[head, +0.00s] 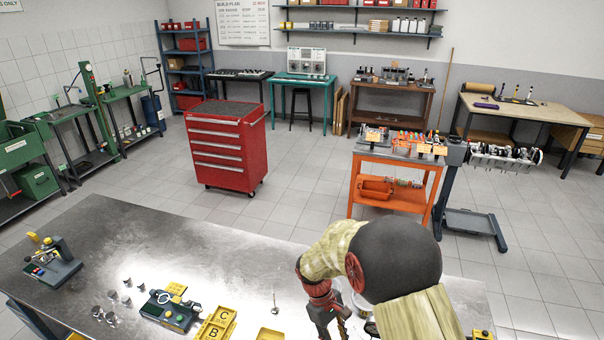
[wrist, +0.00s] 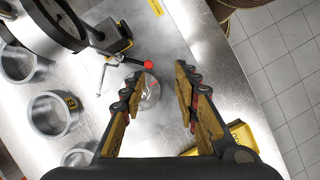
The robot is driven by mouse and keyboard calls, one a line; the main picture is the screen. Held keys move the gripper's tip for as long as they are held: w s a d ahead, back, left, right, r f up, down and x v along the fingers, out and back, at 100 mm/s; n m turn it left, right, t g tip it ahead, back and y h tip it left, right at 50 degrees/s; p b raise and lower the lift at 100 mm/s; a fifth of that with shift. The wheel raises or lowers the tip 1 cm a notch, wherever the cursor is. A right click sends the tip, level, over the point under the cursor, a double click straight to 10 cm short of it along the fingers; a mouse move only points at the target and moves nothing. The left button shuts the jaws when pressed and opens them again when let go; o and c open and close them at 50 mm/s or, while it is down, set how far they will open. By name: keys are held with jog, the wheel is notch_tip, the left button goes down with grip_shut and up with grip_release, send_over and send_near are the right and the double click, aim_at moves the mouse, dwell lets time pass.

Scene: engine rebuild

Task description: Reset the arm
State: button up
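My arm (head: 400,255) reaches over the metal workbench (head: 120,220) at the lower right of the head view. My gripper (wrist: 158,85) is open in the wrist view, with a wide gap between its fingers and nothing held. In the head view my gripper (head: 328,322) points down over the bench and is cut off by the lower edge. A lever with a red knob (wrist: 149,65) lies just beyond the left finger. A small clear round dish (wrist: 148,90) shows beside that finger; whether they touch is unclear.
Grey cylindrical rings (wrist: 52,114) and a round dial-like device (wrist: 50,22) stand left of my gripper. A yellow tray (wrist: 243,137) lies right. Yellow bins (head: 217,325) and small fixtures sit on the bench. A red tool cabinet (head: 228,150) and orange cart (head: 398,165) stand beyond open floor.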

jog(key=s+d+r+m+t+y+b, duration=0.1)
jog(key=s+d+r+m+t+b, duration=0.3)
jog(key=s+r+b, duration=0.3)
jog(key=s+d+r+m+t+y+b, duration=0.2)
jog(key=s+d+r+m+t+b, duration=0.2)
jog(key=s+r+b, duration=0.3)
jog(key=s+b, duration=0.3)
jog(key=s, duration=0.1)
jog(key=shift+s+r+m+t+b, duration=0.2)
jog(key=shift+s+m+t+b, duration=0.1)
jog(key=shift+m+t, duration=0.1)
